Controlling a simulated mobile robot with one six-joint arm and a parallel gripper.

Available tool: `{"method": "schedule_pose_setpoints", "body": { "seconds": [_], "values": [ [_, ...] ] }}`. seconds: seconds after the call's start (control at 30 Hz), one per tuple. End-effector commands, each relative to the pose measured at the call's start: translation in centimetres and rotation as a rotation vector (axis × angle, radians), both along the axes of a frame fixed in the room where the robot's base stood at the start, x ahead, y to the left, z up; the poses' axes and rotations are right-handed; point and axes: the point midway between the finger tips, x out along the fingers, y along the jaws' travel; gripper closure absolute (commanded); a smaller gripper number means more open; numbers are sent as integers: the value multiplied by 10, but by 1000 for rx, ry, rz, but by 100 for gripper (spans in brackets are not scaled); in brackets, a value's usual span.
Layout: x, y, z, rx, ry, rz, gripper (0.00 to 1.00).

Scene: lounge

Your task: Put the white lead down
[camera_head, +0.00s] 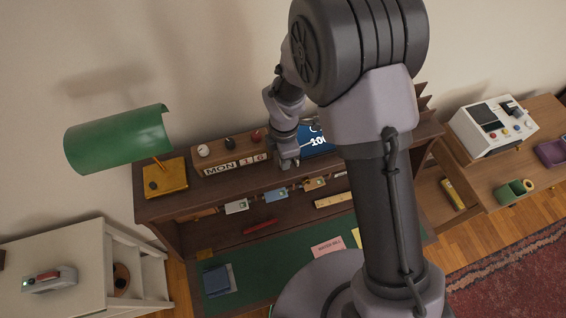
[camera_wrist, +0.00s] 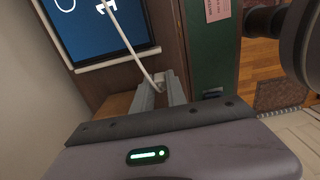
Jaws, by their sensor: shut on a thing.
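The white lead (camera_wrist: 124,37) shows in the wrist view as a thin white cord that runs down across a blue screen (camera_wrist: 85,28) to my fingertips. My gripper (camera_wrist: 160,85) is shut on its lower end, where a small pale piece shows between the fingers. In the head view my gripper (camera_head: 289,163) is over the top of the dark wooden desk, in front of the screen (camera_head: 314,139). The lead is too small to make out there. My arm hides part of the desk and screen.
A white device (camera_head: 490,126) stands on the right-hand table. A low white shelf unit (camera_head: 75,250) stands at left.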

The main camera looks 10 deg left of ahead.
Motion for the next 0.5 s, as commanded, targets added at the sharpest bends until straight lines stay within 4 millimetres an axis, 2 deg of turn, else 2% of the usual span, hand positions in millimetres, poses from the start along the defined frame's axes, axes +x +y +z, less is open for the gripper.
{"method": "schedule_pose_setpoints", "body": {
  "seconds": [0.27,0.5],
  "values": [
    [0,0,4,0,-1,0,100],
    [1,0,32,1,-3,1,100]
  ]
}}
